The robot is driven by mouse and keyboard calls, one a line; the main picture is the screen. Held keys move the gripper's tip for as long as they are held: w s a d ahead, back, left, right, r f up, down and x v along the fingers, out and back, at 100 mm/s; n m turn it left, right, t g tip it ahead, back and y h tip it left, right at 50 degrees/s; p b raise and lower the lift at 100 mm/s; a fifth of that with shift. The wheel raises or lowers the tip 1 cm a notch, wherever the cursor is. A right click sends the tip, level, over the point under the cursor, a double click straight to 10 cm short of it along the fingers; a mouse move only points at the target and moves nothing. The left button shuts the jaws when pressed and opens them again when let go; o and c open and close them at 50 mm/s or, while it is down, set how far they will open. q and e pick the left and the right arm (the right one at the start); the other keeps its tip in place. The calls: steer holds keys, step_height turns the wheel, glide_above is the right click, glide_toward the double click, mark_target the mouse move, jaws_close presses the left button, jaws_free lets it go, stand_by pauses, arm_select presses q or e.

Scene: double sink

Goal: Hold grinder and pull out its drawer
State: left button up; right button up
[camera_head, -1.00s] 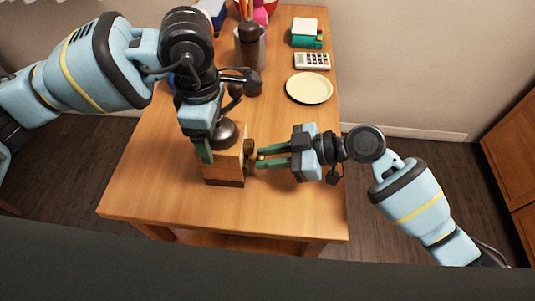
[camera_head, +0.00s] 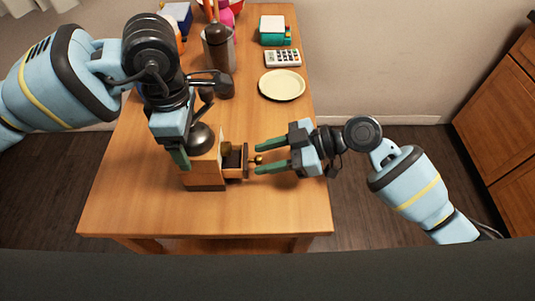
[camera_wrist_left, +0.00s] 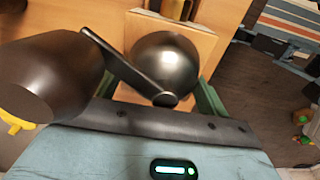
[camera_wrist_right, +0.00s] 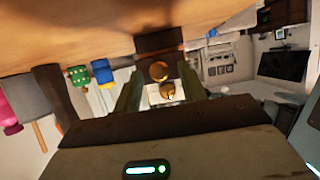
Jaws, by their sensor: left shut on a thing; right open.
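The wooden grinder (camera_head: 206,174) stands on the table near its front, with a dark dome top that also shows in the left wrist view (camera_wrist_left: 164,66). My left gripper (camera_head: 180,158) is shut on the grinder from above, its fingers at either side of the box. The drawer (camera_head: 236,164) sticks out of the grinder's right side and looks empty and dark inside. Its brass knob (camera_head: 258,160) faces right. My right gripper (camera_head: 272,157) is open, with its fingertips on either side of the knob and apart from it. The knob also shows between the fingers in the right wrist view (camera_wrist_right: 167,90).
A cream plate (camera_head: 282,85), a calculator (camera_head: 282,58) and a green-white box (camera_head: 273,30) lie along the table's back right. A dark canister (camera_head: 219,48) stands behind the grinder. The table front is clear.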

steer(key=v, duration=1.2)
arm_select(q)
steer(key=o, duration=1.1)
steer(key=shift+c, duration=0.2)
step_height(320, 180, up, 12)
steer(key=shift+s, duration=0.1)
arm_select(e)
steer(key=shift+s+f, duration=0.1)
steer(key=shift+f, duration=0.05)
